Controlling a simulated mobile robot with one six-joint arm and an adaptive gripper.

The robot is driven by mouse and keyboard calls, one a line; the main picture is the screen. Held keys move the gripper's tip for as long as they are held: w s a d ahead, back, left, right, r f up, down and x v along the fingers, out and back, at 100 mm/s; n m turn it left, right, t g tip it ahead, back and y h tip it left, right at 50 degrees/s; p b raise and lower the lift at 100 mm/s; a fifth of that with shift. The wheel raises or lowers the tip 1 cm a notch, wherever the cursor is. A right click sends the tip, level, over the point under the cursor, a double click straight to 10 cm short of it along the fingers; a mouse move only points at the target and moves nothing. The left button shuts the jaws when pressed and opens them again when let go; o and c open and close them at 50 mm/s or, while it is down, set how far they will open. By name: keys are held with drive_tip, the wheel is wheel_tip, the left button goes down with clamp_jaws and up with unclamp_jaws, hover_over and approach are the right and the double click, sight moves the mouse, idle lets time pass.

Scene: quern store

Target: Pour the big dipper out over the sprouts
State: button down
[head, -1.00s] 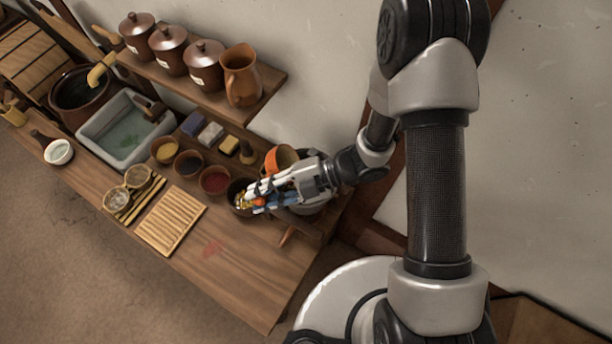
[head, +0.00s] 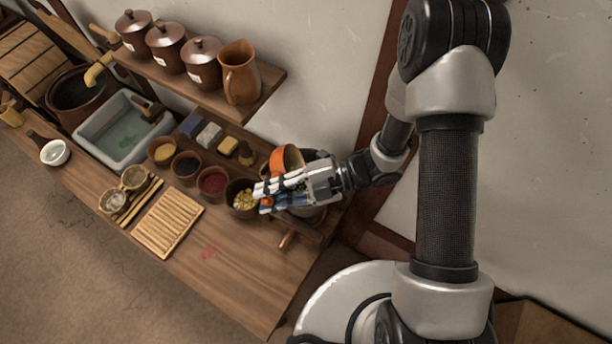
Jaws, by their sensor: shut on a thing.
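My gripper (head: 264,192) is at the right end of the counter, with its fingers pointing left. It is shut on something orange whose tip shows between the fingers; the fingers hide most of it. An orange cup (head: 279,160), seemingly the big dipper, shows just above the gripper and looks tilted. Its contents cannot be made out. A dark bowl with yellow bits (head: 243,199), perhaps the sprouts, stands just left of my fingertips.
Bowls of red (head: 213,182), dark (head: 187,165) and yellow (head: 162,150) stuff stand in a row to the left. A slatted wooden rack (head: 168,219) lies in front. A shelf (head: 262,92) with jars and a jug (head: 239,72) hangs behind. The front right counter is clear.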

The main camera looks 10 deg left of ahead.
drive_tip(key=shift+d+r+y+b, duration=0.2)
drive_tip(key=shift+d+y+b, duration=0.3)
drive_tip(key=shift+d, duration=0.3)
drive_tip(key=shift+d+r+b, duration=0.1)
drive_tip(key=shift+d+b, duration=0.1)
drive_tip(key=shift+b, duration=0.1)
drive_tip(key=shift+d+y+b, duration=0.35)
drive_tip(key=shift+y+b, duration=0.05)
drive_tip(key=shift+b, duration=0.35)
drive_tip(key=b, duration=0.1)
drive_tip(key=d+g+y+b, duration=0.1)
drive_tip(key=shift+f+n+b, duration=0.25)
drive_tip(key=shift+n+b, duration=0.05)
drive_tip(key=shift+b, duration=0.05)
drive_tip(key=shift+w+d, duration=0.1)
